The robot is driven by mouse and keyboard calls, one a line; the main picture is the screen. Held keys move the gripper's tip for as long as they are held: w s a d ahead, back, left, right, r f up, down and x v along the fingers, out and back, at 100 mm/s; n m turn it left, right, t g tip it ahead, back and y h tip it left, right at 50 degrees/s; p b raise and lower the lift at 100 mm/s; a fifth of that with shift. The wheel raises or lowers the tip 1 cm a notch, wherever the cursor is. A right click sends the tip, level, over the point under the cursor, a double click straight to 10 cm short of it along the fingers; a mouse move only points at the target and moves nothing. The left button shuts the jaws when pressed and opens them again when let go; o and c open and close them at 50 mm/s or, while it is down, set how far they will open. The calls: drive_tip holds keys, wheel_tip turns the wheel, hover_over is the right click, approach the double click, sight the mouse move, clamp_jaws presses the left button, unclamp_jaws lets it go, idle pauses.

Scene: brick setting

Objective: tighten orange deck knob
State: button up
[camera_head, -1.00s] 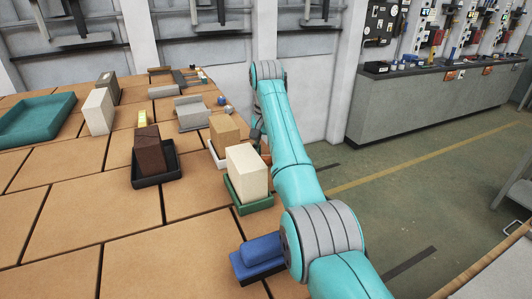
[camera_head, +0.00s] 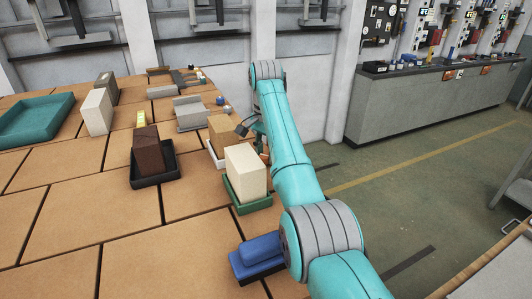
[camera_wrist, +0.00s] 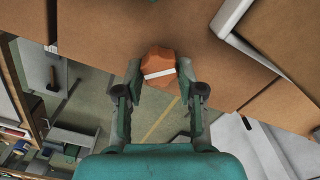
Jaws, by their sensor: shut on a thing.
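The orange deck knob (camera_wrist: 159,66) shows in the wrist view, a lobed orange piece with a white stripe across its top. My gripper (camera_wrist: 159,80) has its two fingers on either side of the knob, shut on it. In the head view my gripper (camera_head: 247,126) is mostly hidden behind my arm, beside the table's right edge and the tan block. The knob is mostly hidden there.
A cream block (camera_head: 246,172) stands in a green tray (camera_head: 251,206) near the arm. A tan block (camera_head: 222,135), a brown block (camera_head: 149,155) in a black tray and a blue block (camera_head: 260,248) stand nearby. Open floor lies right of the table.

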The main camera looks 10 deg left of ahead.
drive_tip(key=shift+a, duration=0.1)
drive_tip(key=o, duration=1.1)
drive_tip(key=shift+o, duration=0.2)
drive_tip(key=shift+n, duration=0.3)
